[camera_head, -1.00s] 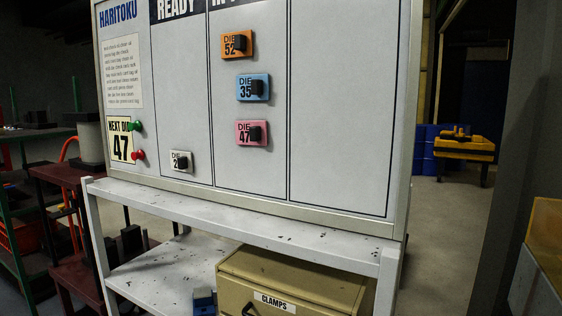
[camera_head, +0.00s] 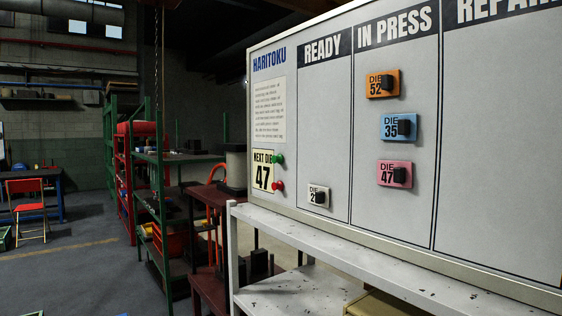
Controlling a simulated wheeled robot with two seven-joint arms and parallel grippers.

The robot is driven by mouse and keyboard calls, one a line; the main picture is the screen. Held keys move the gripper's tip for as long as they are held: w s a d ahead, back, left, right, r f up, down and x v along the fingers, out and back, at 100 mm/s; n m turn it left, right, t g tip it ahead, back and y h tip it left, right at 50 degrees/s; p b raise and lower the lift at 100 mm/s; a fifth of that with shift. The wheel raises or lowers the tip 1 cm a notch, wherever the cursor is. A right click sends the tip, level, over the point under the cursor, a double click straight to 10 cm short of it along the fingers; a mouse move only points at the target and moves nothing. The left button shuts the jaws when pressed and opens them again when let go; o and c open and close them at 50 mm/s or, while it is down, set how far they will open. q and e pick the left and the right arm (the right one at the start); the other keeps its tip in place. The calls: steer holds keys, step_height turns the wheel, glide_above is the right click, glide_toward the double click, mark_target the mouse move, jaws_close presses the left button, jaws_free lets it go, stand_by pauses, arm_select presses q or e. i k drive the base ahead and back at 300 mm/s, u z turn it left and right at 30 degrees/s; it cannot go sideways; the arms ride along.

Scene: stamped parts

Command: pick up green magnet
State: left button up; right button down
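The green magnet (camera_head: 278,160) is a small round-headed knob on the white board (camera_head: 322,241). It sits at the upper right edge of the "NEXT DIE 47" card (camera_head: 263,171). A similar red magnet (camera_head: 278,185) sits just below it at the card's lower right. Neither of my grippers shows in the view.
Die tags for 52 (camera_head: 377,83), 35 (camera_head: 394,127) and 47 (camera_head: 389,174) hang under IN PRESS, and a white tag (camera_head: 317,196) under READY. A white shelf unit (camera_head: 290,238) stands below. Green racks (camera_head: 150,190) stand left. Open floor (camera_head: 65,275) lies far left.

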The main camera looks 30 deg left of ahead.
mark_target(279, 159)
steer(key=u, duration=2.2)
steer(key=i, duration=1.2)
steer(key=z, duration=2.65)
